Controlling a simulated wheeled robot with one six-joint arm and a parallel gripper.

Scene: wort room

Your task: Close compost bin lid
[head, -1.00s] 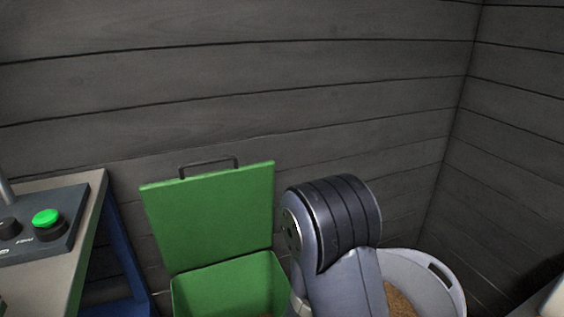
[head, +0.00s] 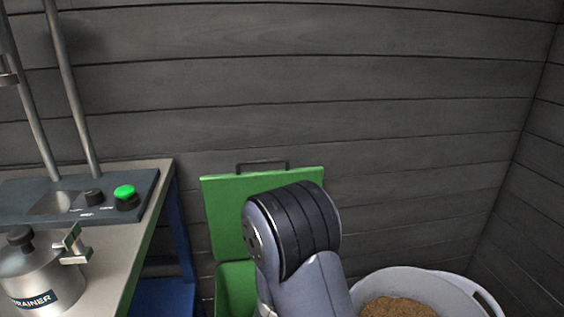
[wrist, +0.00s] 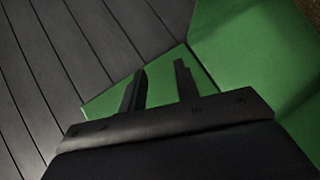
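The green compost bin (head: 232,289) stands against the plank wall, partly hidden behind my arm in the head view. Its lid (head: 223,212) is up, standing nearly upright at the back, with a dark bar handle (head: 262,164) on its top edge. In the wrist view, my gripper (wrist: 161,80) has its two fingers apart with nothing seen between them. The fingers are over green panels of the bin or lid (wrist: 235,52); I cannot tell whether they touch. The gripper is hidden in the head view.
A bench (head: 150,190) with a control box, green button (head: 125,192) and metal strainer pot (head: 40,275) is at the left, with a blue frame (head: 180,250) beside it. A pale tub (head: 455,283) of brown grain stands right of the bin.

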